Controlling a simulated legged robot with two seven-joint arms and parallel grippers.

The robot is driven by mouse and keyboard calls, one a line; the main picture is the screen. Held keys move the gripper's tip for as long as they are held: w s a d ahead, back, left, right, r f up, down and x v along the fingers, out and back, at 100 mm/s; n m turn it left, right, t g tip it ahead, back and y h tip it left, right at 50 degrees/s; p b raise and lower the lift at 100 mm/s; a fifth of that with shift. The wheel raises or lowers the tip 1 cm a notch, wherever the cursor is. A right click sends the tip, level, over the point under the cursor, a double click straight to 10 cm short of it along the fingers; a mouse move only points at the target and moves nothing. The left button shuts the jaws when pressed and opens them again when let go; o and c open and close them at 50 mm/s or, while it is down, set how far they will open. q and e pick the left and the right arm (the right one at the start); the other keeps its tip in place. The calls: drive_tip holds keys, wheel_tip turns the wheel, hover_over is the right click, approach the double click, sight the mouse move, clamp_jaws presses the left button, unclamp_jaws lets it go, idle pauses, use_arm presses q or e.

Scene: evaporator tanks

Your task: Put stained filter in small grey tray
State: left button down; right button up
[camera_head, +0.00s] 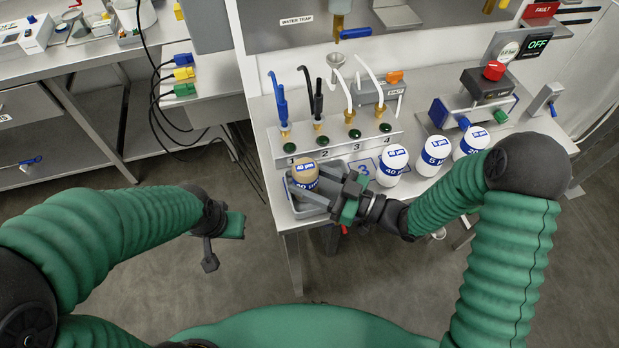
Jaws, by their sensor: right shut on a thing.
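The stained filter (304,178) is a small canister with a brownish top and a blue-and-white label. My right gripper (318,182) is shut on it from the right. The small grey tray (309,209) sits at the table's left front corner, directly under the filter and gripper. The fingers hide part of the tray, and I cannot tell whether the filter touches its floor. My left gripper (222,238) hangs over the floor to the left, away from the table; its jaw opening is unclear.
White filters (392,164) labelled in blue stand in a row to the right of my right gripper. Behind the tray is a numbered rack (340,142) with hoses and green knobs. A control box with a red button (493,70) stands back right. The floor at left front is clear.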

drive_tip(key=shift+s+a, duration=0.1)
drive_tip(key=shift+a, duration=0.15)
drive_tip(key=o, duration=1)
drive_tip(key=shift+a+f, duration=0.1)
drive_tip(key=o, duration=0.5)
drive_tip(key=shift+d, duration=0.9)
drive_tip(key=shift+a+r, duration=0.2)
drive_tip(key=shift+r, duration=0.1)
drive_tip(key=v, duration=1.1)
drive_tip(key=shift+s+d+f, duration=0.2)
